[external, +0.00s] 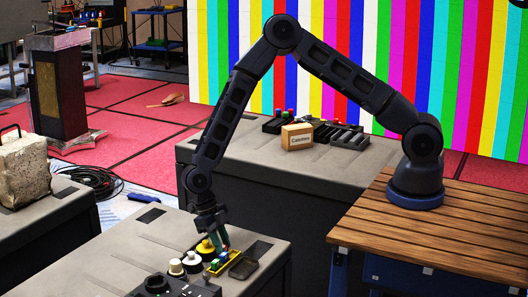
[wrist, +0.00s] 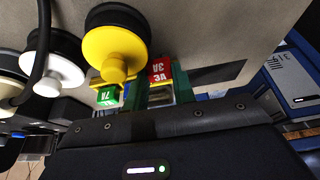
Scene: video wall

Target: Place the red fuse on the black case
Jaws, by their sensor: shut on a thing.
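My gripper (external: 222,240) is low over the front grey bench, at a small yellow tray (external: 222,267). A green fuse (wrist: 107,96), marked 7A, is just left of the fingers.
Yellow and white round knobs (external: 177,267) stand close to the left of my gripper; the yellow one (wrist: 112,55) is nearest. A black panel (external: 165,287) is at the front. Black trays (external: 342,136) and a cardboard box (external: 297,137) stand on the rear bench.

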